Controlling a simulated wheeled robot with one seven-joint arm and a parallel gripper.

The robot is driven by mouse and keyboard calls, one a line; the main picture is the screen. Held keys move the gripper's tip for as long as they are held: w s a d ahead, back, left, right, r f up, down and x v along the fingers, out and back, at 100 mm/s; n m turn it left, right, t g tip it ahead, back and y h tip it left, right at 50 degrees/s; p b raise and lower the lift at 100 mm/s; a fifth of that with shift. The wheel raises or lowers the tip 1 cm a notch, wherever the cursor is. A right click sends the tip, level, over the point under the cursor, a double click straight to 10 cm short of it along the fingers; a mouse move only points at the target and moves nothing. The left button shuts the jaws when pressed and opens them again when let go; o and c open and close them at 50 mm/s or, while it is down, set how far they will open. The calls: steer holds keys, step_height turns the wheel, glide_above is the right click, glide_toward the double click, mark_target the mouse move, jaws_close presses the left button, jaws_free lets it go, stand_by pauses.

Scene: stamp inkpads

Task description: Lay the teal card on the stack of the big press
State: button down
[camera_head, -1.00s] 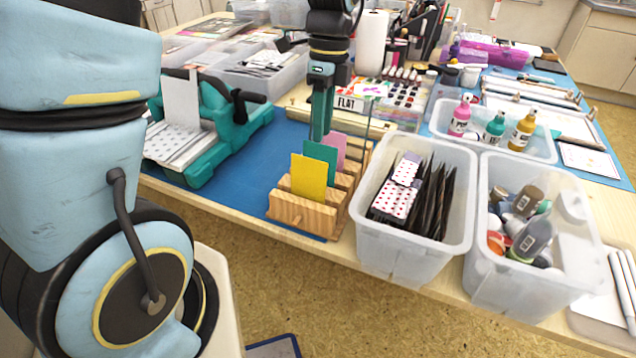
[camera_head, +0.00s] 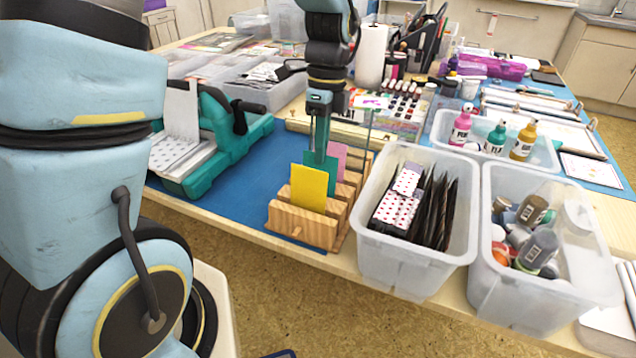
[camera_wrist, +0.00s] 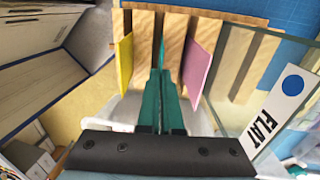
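The teal card (camera_head: 333,167) stands upright in a slot of the wooden rack (camera_head: 303,225), between a yellow card (camera_head: 309,188) and a pink card (camera_head: 339,152). My gripper (camera_head: 319,160) points down at its top edge, with the fingertips overlapping it. In the wrist view, my gripper's teal fingers (camera_wrist: 161,85) lie close together between the yellow card (camera_wrist: 124,62) and the pink card (camera_wrist: 198,62). The teal card blends with the fingers, so their grip is unclear. The big teal press (camera_head: 225,150) stands to the left, with a white dotted stack (camera_head: 176,158) on its bed.
A clear bin of dark sleeves (camera_head: 402,262) stands right of the rack, beside a bin of bottles (camera_head: 520,290). A clear panel and FLAT sign (camera_wrist: 270,115) are close to the right of my gripper. Blue mat (camera_head: 262,178) lies between press and rack.

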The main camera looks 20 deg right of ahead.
steer(key=shift+r, duration=0.1)
step_height(320, 180, up, 7)
steer(key=p, duration=0.7)
steer(key=shift+w+d, duration=0.4)
steer(key=shift+w, duration=0.05)
steer(key=shift+r, duration=0.1)
